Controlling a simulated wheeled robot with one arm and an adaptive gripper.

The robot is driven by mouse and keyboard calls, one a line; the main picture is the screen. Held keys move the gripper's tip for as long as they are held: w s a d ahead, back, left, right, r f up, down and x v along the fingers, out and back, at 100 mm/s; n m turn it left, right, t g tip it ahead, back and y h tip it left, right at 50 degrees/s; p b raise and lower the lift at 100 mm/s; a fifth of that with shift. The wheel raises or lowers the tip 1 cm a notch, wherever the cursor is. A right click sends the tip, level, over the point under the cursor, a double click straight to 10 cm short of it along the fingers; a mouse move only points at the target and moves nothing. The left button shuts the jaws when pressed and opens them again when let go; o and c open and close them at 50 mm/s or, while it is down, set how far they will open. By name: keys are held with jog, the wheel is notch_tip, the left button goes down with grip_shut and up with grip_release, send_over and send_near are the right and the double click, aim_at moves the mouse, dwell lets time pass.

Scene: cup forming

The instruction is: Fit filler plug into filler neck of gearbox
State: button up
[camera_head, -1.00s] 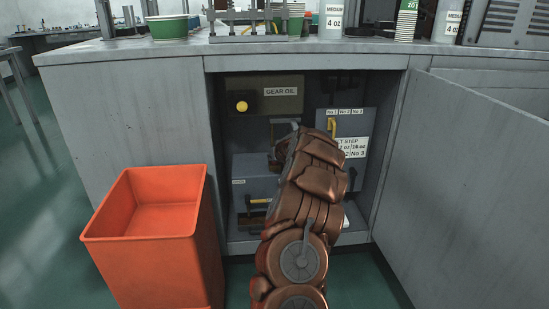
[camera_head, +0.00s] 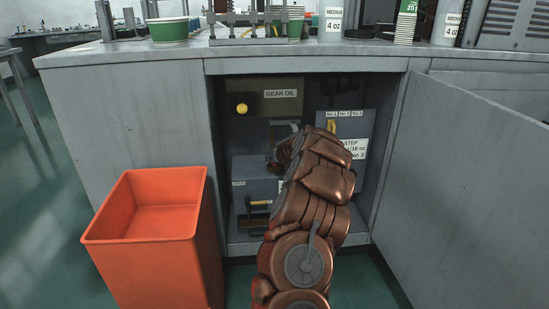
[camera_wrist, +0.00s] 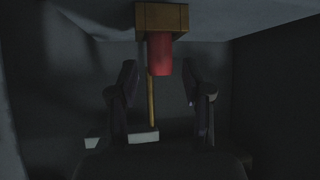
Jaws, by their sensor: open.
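The gearbox housing labelled GEAR OIL (camera_head: 283,93) is at the top of the open cabinet bay, with a round yellow knob (camera_head: 242,108) on its left. In the wrist view, a red cylinder (camera_wrist: 160,52) sticks out below a brown-yellow block (camera_wrist: 161,17), with a thin yellow rod (camera_wrist: 151,100) beside it. I cannot tell which part is the filler plug or the neck. My gripper (camera_wrist: 159,72) is open, its fingers on either side of the red cylinder's line in the picture; I see no contact. In the head view my arm mostly hides the gripper.
An orange bin (camera_head: 150,238) stands left of the bay and an open grey door (camera_head: 460,180) swings out on the right. A grey box with labels (camera_head: 350,119) stands inside at the right. The bay's walls and ceiling are close around my gripper.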

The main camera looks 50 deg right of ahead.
jog(key=p+v, duration=0.3)
jog(key=v, duration=0.7)
jog(key=shift+s, duration=0.15)
jog(key=shift+a+r, duration=0.1)
dwell(0.3)
